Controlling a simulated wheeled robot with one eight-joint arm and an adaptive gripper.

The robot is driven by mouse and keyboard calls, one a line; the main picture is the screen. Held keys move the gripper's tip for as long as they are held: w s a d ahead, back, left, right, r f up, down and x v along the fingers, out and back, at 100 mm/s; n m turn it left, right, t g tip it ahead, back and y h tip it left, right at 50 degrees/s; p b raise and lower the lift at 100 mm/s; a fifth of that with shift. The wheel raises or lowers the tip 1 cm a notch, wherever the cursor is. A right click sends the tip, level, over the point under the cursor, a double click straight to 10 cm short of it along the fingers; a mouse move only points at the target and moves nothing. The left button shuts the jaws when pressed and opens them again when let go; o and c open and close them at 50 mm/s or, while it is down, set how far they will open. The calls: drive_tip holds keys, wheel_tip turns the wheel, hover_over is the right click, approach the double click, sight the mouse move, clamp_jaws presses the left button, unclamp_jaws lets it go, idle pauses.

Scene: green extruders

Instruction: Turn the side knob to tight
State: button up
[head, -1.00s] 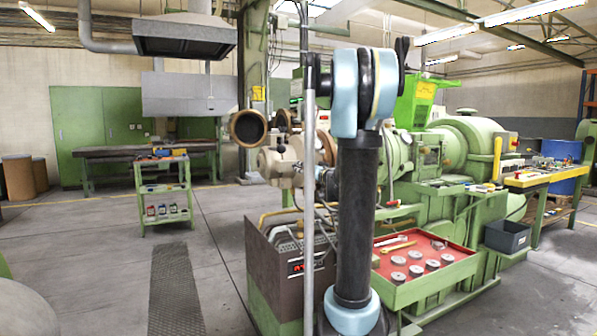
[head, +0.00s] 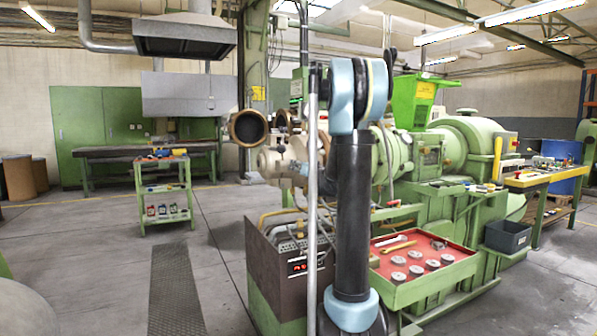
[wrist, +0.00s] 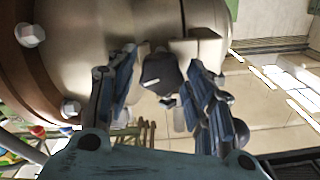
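A dark, faceted knob (wrist: 158,70) sticks out from a pale metal cylinder (wrist: 105,45) in the wrist view. It looks like the side knob, but no tight mark or setting can be read. My gripper (wrist: 164,82) is open, with one blue-grey finger on each side of the knob. Gaps show between the knob and both fingers, so no grip is visible. In the head view the green extruder (head: 455,140) stands behind my arm. My arm hides the knob and most of my gripper there.
A brown flange with bolts (wrist: 40,80) borders the cylinder at the left of the wrist view. A green cart (head: 165,190) is at left. Open floor lies left of the box.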

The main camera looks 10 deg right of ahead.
drive_tip(key=c, duration=0.5)
drive_tip(key=shift+m, duration=0.3)
drive_tip(key=m, duration=0.4)
drive_tip(key=shift+d, duration=0.1)
drive_tip(key=m, duration=0.5)
drive_tip(key=shift+d+f+m, duration=0.1)
drive_tip(key=shift+m, duration=0.3)
drive_tip(key=m, duration=0.5)
drive_tip(key=shift+f, duration=0.1)
drive_tip(key=m, duration=0.5)
drive_tip(key=shift+m, duration=0.4)
drive_tip(key=shift+f, duration=0.1)
drive_tip(key=o, duration=1.1)
drive_tip(key=shift+c, duration=0.2)
